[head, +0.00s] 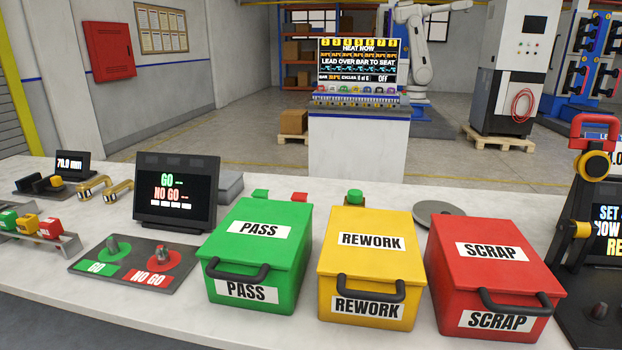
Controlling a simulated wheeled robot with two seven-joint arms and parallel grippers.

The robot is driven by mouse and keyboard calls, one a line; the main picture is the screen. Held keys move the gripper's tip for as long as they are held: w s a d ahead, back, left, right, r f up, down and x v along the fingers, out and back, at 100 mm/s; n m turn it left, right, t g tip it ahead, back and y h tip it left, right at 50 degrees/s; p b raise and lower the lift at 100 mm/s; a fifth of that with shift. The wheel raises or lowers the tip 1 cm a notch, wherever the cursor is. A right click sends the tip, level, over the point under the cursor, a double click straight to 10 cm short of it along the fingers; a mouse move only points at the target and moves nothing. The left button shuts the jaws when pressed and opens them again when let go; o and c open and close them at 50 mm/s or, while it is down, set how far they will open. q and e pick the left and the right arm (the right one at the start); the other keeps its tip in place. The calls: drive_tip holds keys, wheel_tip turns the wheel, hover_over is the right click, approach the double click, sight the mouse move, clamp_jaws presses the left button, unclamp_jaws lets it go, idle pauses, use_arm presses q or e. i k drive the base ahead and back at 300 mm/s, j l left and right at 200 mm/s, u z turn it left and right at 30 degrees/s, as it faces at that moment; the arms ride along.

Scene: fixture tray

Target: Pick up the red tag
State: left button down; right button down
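A red tag (49,229) sits at the right end of a low grey rack (68,246) at the left edge of the table. A yellow tag (26,225) and a green tag (8,220) sit beside it in the same rack, to its left. The rack is partly cut off by the picture's left edge. Neither of my grippers shows in the head view.
A GO/NO GO plate (128,262) with two pegs lies right of the rack, before a dark display (176,192). Lidded PASS (285,225), REWORK (345,262) and SCRAP (465,275) boxes stand further right. A red-handled fixture (592,130) stands at far right.

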sight(51, 228)
drive_tip(key=u, duration=1.35)
drive_tip(key=i+j+z, duration=0.9)
drive_tip(key=j, duration=0.2)
drive_tip(key=i+j+z, duration=0.1)
drive_tip(key=j+z, duration=0.2)
drive_tip(key=j, duration=0.15)
